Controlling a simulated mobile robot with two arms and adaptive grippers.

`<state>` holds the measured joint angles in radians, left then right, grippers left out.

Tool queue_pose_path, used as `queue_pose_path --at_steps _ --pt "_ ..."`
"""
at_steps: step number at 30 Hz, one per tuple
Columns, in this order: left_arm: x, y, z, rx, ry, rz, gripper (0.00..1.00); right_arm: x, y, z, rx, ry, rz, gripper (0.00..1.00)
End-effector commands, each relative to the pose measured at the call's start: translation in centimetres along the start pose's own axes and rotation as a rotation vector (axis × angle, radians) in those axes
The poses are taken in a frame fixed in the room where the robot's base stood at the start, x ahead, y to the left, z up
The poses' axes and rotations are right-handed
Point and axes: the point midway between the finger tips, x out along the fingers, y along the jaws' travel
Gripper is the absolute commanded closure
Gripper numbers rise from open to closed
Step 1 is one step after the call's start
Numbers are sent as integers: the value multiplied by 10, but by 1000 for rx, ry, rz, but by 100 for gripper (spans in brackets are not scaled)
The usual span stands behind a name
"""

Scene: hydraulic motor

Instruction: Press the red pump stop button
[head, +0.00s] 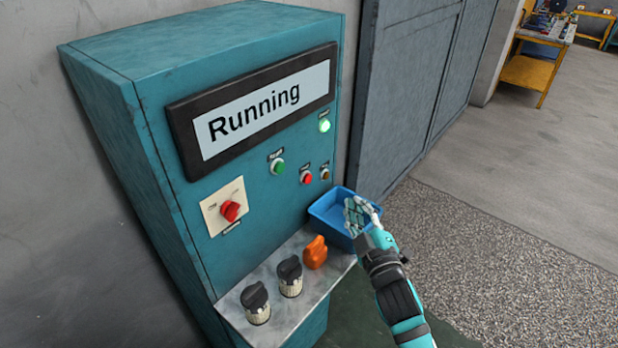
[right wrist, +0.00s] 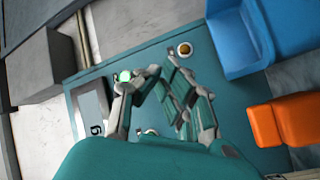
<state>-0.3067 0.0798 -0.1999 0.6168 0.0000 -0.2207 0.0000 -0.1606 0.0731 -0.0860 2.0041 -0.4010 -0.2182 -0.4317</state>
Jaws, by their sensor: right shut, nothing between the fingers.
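The red pump stop button (head: 306,177) is on the front of the teal control cabinet (head: 165,95), between a green button (head: 279,167) and a small amber button (head: 325,174). The cabinet's display (head: 262,108) reads "Running". My right gripper (head: 360,206) is shut and empty, to the right of the red button, in front of the blue bin and apart from the button. In the right wrist view my right gripper (right wrist: 162,68) is in front of the panel, with the amber button (right wrist: 184,49) beside its fingertips. I cannot make out the red button there. My left gripper is out of view.
A shelf (head: 232,311) below holds two dark-capped items and an orange one (head: 315,253). A blue bin (head: 326,207) adjoins it. Floor is clear at right.

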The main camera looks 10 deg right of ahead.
Motion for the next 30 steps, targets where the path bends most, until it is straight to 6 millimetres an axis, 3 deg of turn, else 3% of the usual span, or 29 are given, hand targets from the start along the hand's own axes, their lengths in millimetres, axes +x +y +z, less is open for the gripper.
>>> queue_pose_path --at_steps 13,30 --pt "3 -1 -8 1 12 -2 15 6 -4 -2 1 0 0 100" --pt "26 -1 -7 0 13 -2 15 62 -35 -33 2 0 0 100"
